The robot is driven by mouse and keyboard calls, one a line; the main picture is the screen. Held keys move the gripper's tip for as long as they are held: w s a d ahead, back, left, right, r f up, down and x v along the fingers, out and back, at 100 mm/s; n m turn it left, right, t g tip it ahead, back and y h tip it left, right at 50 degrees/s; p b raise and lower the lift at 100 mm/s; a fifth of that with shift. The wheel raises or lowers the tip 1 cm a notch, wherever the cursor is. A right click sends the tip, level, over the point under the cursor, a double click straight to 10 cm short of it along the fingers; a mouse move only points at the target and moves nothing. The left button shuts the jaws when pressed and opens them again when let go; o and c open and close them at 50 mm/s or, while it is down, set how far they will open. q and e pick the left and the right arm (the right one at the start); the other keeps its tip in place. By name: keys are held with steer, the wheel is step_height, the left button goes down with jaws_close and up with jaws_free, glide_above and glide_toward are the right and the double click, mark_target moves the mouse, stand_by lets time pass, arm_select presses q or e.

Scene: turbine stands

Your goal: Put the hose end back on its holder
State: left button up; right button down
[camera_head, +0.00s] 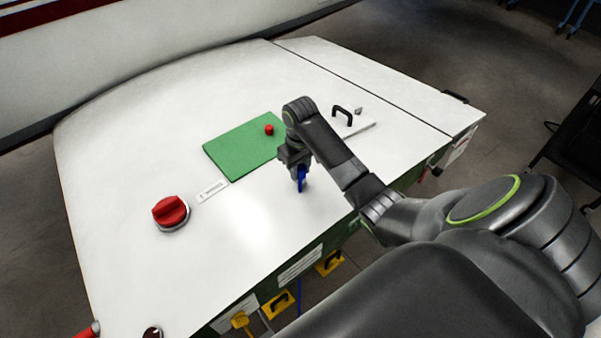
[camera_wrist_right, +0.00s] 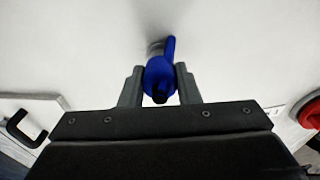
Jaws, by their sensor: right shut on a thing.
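My right gripper (camera_head: 301,172) is over the white panel top and shut on a small blue handle-like piece (camera_head: 302,183). In the right wrist view the blue piece (camera_wrist_right: 159,72) sits between the two fingertips (camera_wrist_right: 159,84), with a grey metal stub behind it against the white surface. I cannot tell whether this piece is the hose end. A thin blue strand, perhaps the hose (camera_head: 299,297), hangs at the panel's front side. Yellow brackets with dark loops (camera_head: 277,303) are there too; I cannot tell which one is the holder. My left gripper is not in view.
The white panel top (camera_head: 120,170) carries a red knob (camera_head: 171,211), a green plate (camera_head: 240,147) with a red button (camera_head: 269,129), and a black handle (camera_head: 342,110). My right arm covers the panel's right front. The left part of the top is mostly clear.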

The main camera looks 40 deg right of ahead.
mark_target(301, 167)
steer(key=shift+r, duration=0.55)
steer(key=shift+r, duration=1.35)
steer(key=shift+s, duration=0.1)
